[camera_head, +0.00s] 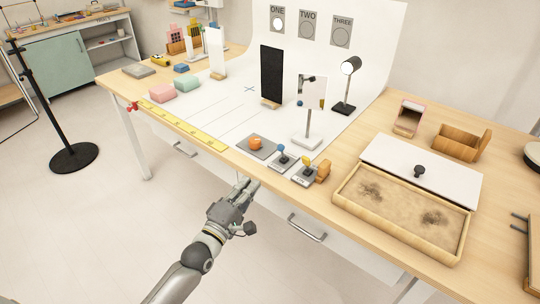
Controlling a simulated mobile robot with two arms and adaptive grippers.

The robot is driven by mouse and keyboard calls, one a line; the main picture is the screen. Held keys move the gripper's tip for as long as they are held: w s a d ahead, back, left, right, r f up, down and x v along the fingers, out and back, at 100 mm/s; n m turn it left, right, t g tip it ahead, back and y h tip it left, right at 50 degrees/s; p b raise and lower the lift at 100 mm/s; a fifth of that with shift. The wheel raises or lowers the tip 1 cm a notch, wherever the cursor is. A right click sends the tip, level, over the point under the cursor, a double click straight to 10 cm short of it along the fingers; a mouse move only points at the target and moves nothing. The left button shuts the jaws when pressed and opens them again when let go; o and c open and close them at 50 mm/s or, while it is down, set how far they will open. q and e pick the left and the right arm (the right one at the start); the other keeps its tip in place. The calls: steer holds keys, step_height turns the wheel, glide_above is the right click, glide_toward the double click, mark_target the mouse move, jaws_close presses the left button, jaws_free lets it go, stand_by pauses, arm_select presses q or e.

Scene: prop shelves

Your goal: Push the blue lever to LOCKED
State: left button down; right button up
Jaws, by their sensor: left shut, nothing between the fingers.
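The blue lever (281,149) stands on a small grey base (283,164) near the table's front edge, its blue knob on top. Its exact lean and any LOCKED marking are too small to read. My left gripper (252,183) is shut and empty, in front of the table edge, to the left of and nearer than the blue lever, not touching it. My right gripper is not in view.
An orange knob on a grey plate (263,152) sits left of the blue lever. A yellow lever (306,160) and a wooden block (323,170) stand to its right. A mirror on a stand (309,115) is behind. A drawer handle (306,229) sticks out below.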

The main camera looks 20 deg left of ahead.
mark_target(278, 146)
arm_select(q)
steer(key=x, duration=1.2)
steer(key=shift+w+d+p, duration=0.1)
steer(key=shift+w+p, duration=0.2)
steer(key=shift+w, duration=0.1)
steer(key=shift+r+p, duration=0.25)
steer(key=shift+p, duration=0.4)
steer(key=shift+w+r+g+p, duration=0.15)
steer(key=shift+g+p, duration=0.35)
steer(key=shift+p, duration=0.35)
steer(key=w+g+p, duration=0.1)
steer(key=p, duration=0.3)
steer(key=r+g+p, duration=0.1)
steer(key=g+p, duration=0.1)
steer(key=p, duration=0.2)
steer(key=w+d+r+m+g+y+p, duration=0.1)
steer(key=p, duration=0.3)
steer(key=shift+w+d+r+g, duration=0.1)
steer(key=shift+w+r+g, duration=0.05)
steer(key=shift+w+g, duration=0.2)
steer(key=shift+s+f+b, duration=0.1)
steer(key=shift+f+b, duration=0.4)
steer(key=shift+r+p, duration=0.85)
